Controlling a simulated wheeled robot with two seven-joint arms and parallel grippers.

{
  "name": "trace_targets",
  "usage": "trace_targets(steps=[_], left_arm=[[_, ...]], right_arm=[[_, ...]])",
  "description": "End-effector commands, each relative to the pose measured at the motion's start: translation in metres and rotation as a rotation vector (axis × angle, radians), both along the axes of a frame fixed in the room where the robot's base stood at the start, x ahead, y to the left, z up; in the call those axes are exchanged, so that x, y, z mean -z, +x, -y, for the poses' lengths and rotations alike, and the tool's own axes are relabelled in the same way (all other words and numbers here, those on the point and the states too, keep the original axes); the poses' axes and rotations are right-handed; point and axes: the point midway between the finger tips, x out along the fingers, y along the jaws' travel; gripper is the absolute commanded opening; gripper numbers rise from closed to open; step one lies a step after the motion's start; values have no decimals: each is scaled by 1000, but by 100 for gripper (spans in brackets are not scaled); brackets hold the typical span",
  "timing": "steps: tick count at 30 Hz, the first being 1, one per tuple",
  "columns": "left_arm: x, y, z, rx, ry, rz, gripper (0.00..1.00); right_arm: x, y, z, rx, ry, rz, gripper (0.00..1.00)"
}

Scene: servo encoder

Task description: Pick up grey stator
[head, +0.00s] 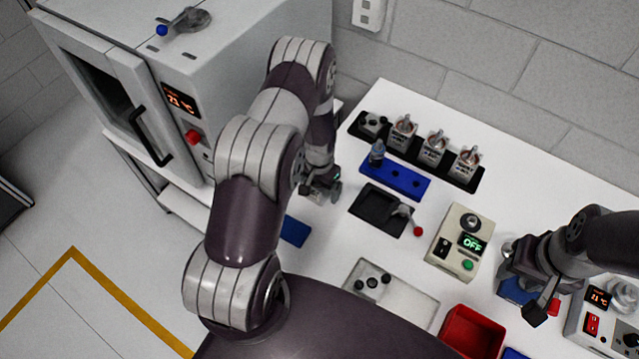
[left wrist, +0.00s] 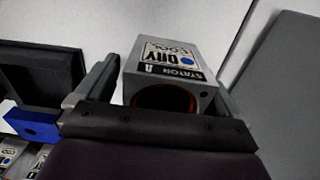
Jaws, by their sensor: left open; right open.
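A grey box-shaped stator (left wrist: 172,62) with a white "STATOR A" label and a dark round bore shows in the left wrist view. It lies between the two fingers of my open left gripper (left wrist: 160,92). I cannot tell whether either finger touches it. In the head view my left gripper (head: 322,188) is at the left end of the white table, and the arm hides much of that spot; I cannot make out this stator there. My right gripper (head: 540,306) is open at the lower right, beside the device with an orange display.
A black rack (head: 460,180) with several metal units stands at the back. In front are a blue holder (head: 405,184), a black tray (head: 372,208), a control box (head: 460,240), a grey tray (head: 405,298) and a red bin (head: 472,330). An oven (head: 125,95) stands left.

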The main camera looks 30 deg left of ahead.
Motion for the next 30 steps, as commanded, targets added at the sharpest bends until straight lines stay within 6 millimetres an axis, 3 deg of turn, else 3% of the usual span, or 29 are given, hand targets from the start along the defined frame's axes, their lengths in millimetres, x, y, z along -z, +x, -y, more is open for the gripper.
trace_targets(steps=[4, 5, 12, 23, 30], left_arm=[[0, 0, 0, 0, 0, 1, 96], [0, 0, 0, 0, 0, 1, 89], [0, 0, 0, 0, 0, 1, 14], [-7, 2, 0, 0, 1, 4, 14], [-40, 2, 0, 0, 1, 8, 14]], right_arm=[[1, 0, 0, 0, 0, 0, 43], [1, 0, 0, 0, 0, 0, 43], [1, 0, 0, 0, 0, 0, 43], [5, 0, 0, 0, 0, 0, 43], [23, 0, 0, 0, 0, 0, 43]])
